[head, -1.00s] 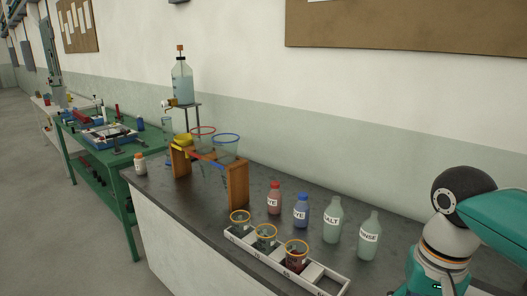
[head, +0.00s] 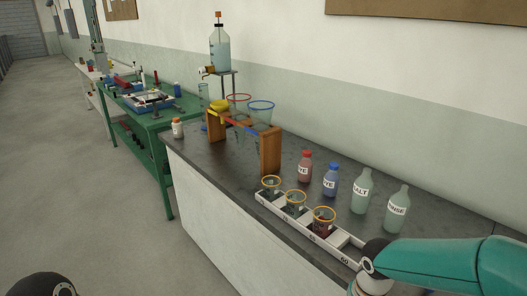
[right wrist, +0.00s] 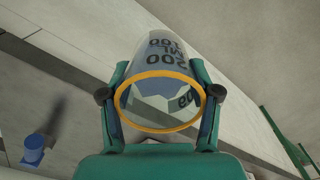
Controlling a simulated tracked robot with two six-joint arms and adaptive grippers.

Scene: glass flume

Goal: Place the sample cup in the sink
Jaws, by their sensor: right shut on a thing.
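In the right wrist view my right gripper (right wrist: 160,75) is shut on a clear cup (right wrist: 167,52) with an orange rim and dark volume markings. Its open mouth faces the camera, and the fingers press on opposite sides. In the head view my right arm comes in at the lower right; its gripper and the held cup are out of that picture. My left gripper is in neither view. I see no sink in these frames.
Three orange-rimmed cups stand in a white numbered tray (head: 341,243) on the dark bench (head: 205,157); its near-right slot is empty. Several bottles and a wooden funnel rack (head: 271,152) stand behind. A green table (head: 167,123) is farther left. The floor (head: 90,190) left of the bench is clear.

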